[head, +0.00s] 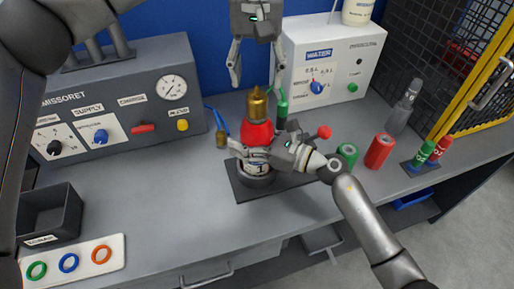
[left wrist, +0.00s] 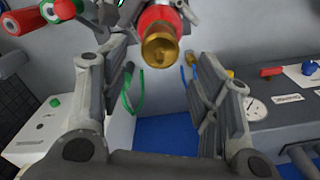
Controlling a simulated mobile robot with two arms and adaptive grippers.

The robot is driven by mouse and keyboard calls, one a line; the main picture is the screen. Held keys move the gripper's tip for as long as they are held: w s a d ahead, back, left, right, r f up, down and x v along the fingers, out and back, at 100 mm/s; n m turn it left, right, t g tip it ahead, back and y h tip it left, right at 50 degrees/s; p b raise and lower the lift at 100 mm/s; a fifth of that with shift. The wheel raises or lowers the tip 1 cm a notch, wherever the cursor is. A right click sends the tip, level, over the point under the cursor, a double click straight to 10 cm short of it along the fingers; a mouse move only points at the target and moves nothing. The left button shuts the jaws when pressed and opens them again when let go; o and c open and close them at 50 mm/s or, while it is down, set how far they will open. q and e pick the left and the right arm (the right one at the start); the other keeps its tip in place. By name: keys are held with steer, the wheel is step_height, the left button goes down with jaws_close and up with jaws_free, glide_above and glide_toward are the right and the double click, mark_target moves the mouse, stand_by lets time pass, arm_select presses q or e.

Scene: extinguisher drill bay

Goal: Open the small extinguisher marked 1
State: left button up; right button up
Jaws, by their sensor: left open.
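The small extinguisher marked 1 has a red body (head: 256,133), a brass top (head: 257,103) and a white label with a 1. It stands upright in a round dark holder on a dark plate (head: 243,190). My left gripper (head: 257,84) is open and empty above the brass top, fingers pointing down. In the left wrist view the brass top (left wrist: 160,45) shows beyond and between its spread fingers. My right gripper (head: 262,153) comes in from the lower right and is shut around the red body, just above the label. Its far finger is mostly hidden.
A grey supply panel (head: 120,100) stands at left, a white water unit (head: 330,68) behind at right. Red (head: 380,150) and green (head: 347,154) cylinders stand right of my right gripper. A dark bin (head: 50,213) and a ring tray (head: 98,261) lie front left. The bench's left middle is clear.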

mark_target(257, 95)
steer(key=c, duration=1)
arm_select(q)
steer(key=shift+d+m, duration=0.1)
steer(key=shift+m, duration=0.2)
arm_select(e)
jaws_close()
arm_select(q)
steer(key=m, duration=0.3)
steer(key=shift+f+m, duration=0.4)
steer(key=shift+f, duration=0.2)
step_height(257, 95, down, 7)
steer(key=shift+r, duration=0.1)
arm_select(e)
steer(key=shift+r, duration=0.1)
